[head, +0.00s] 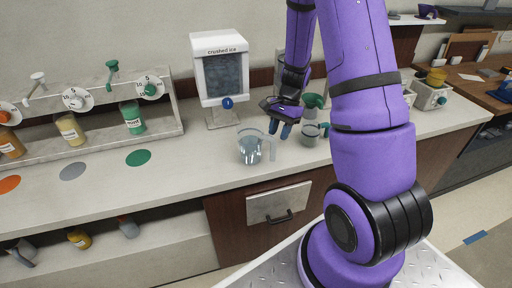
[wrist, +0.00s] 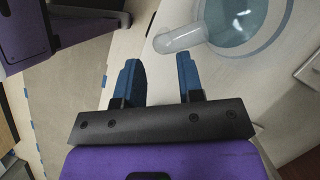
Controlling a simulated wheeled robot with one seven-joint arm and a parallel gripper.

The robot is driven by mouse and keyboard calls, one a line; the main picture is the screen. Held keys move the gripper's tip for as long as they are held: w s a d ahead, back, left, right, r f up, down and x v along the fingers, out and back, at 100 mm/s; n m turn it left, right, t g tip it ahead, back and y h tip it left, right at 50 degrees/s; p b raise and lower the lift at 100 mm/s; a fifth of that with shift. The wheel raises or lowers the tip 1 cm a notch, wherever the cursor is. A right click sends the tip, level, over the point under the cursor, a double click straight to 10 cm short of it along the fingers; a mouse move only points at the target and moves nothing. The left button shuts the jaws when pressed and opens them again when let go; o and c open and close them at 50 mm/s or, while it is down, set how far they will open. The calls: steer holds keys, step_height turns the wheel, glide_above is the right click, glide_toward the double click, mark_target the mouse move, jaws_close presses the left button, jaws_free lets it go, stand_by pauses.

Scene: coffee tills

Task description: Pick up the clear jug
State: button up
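The clear jug (head: 250,147) stands upright on the counter below the crushed ice dispenser, with its handle (head: 271,149) on the right side. Something pale bluish shows inside it. My gripper (head: 280,130) is just right of and above the jug, its blue fingers pointing down. In the wrist view my gripper (wrist: 160,75) is open and nothing is between its fingers. The jug (wrist: 238,22) shows at the upper right there, with its handle (wrist: 182,39) reaching toward the space ahead of the fingers. The fingers look apart from the handle.
A crushed ice dispenser (head: 220,75) stands behind the jug. A grey container with a green top (head: 312,122) stands close right of my gripper. A rack of syrup bottles (head: 95,105) is at the left. The counter (head: 190,165) left of the jug is clear.

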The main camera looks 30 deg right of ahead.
mark_target(274, 145)
steer(key=shift+a+x, duration=0.15)
steer(key=shift+x, duration=1.1)
steer(key=shift+a+x, duration=0.15)
steer(key=shift+x, duration=1.15)
steer(key=shift+r, duration=0.15)
jaws_close()
